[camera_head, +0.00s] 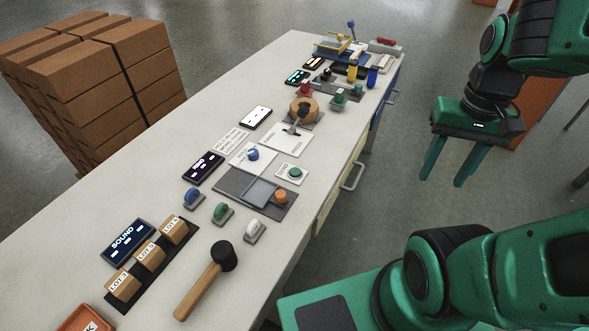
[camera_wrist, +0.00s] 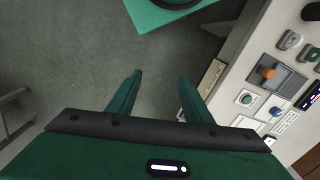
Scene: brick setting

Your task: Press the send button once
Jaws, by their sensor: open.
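A green round button (camera_head: 295,173) sits on a small white plate near the bench's right edge, with small lettering I cannot read clearly. It looks like the send button. It also shows in the wrist view (camera_wrist: 247,99), right of my fingers. My gripper (camera_head: 444,181) is open and empty, fingers pointing down, off the right side of the bench over the floor. In the wrist view my gripper (camera_wrist: 159,76) shows its two fingers apart, with only floor between them.
An orange button (camera_head: 281,196) on a grey panel (camera_head: 228,182) stands close to the green one. A blue knob (camera_head: 252,154), a lever on a white plate (camera_head: 287,139) and a mallet (camera_head: 205,283) are also on the bench. Stacked bricks (camera_head: 99,75) stand beyond it.

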